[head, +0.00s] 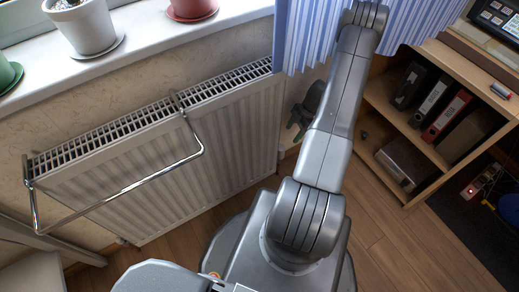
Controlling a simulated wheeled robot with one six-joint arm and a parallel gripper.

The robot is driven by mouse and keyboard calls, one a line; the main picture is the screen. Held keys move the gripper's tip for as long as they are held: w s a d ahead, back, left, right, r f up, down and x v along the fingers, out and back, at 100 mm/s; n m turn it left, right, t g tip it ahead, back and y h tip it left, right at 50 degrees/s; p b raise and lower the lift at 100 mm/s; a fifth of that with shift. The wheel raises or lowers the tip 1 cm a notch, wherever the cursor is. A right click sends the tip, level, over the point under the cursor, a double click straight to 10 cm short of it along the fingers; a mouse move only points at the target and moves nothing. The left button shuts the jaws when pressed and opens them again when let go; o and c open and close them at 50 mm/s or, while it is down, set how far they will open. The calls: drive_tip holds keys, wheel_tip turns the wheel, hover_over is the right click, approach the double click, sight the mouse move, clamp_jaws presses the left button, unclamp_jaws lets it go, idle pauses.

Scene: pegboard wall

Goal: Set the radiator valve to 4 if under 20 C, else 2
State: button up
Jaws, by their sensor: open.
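The white panel radiator (190,150) stands under the window sill on the left and middle. My arm reaches up over its right end and bends at the top. My gripper (296,128) is partly hidden behind my arm, just beyond the radiator's right end. It appears as a dark shape with its fingers apart, and I see nothing held. A small pale part (284,152) shows low beside the radiator's right edge; I cannot tell whether it is the valve. No valve number or temperature reading is legible.
A chrome towel rail (125,189) juts from the radiator's left. Potted plants stand on the sill (140,38). A blue striped curtain (300,40) hangs behind my arm. A wooden shelf (395,115) with binders stands right. A dark-framed device (497,20) is at top right. Wooden floor (385,235) is clear right of my arm.

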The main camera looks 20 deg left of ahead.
sight(281, 147)
drive_tip(key=b+x, duration=0.1)
drive_tip(key=x, duration=0.3)
drive_tip(key=b+x, duration=0.1)
drive_tip(key=x, duration=0.4)
drive_tip(key=b+x, duration=0.1)
drive_tip(key=x, duration=0.4)
drive_tip(key=shift+a+r+b, duration=0.15)
drive_tip(key=shift+a+b, duration=0.2)
drive_tip(key=c, duration=1)
